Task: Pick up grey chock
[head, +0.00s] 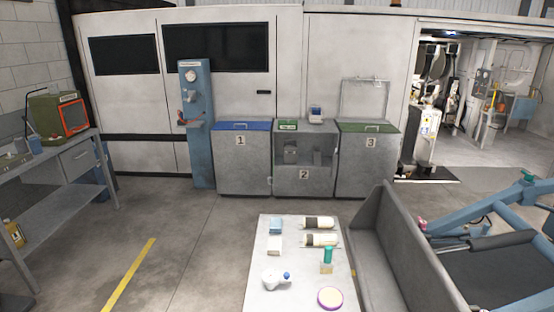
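I cannot pick out a grey chock with certainty. A small pale block (275,245) sits at the left side of the light grey table (258,303) in front of me, just nearer than a blue block (276,226). Its exact shape is too small to tell. Dark grey shapes (290,152) also show inside the open-fronted middle cabinet (303,187) marked 2, but I cannot tell what they are. My gripper is not in view, so I cannot see whether it holds anything.
The table also bears two dark-and-cream cylinders (320,240), a green-topped item (327,257), a white item (270,279) with a blue end and a purple-rimmed round tin (329,297). A grey bench (375,255) and blue frame (500,225) crowd the right. Left floor is clear.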

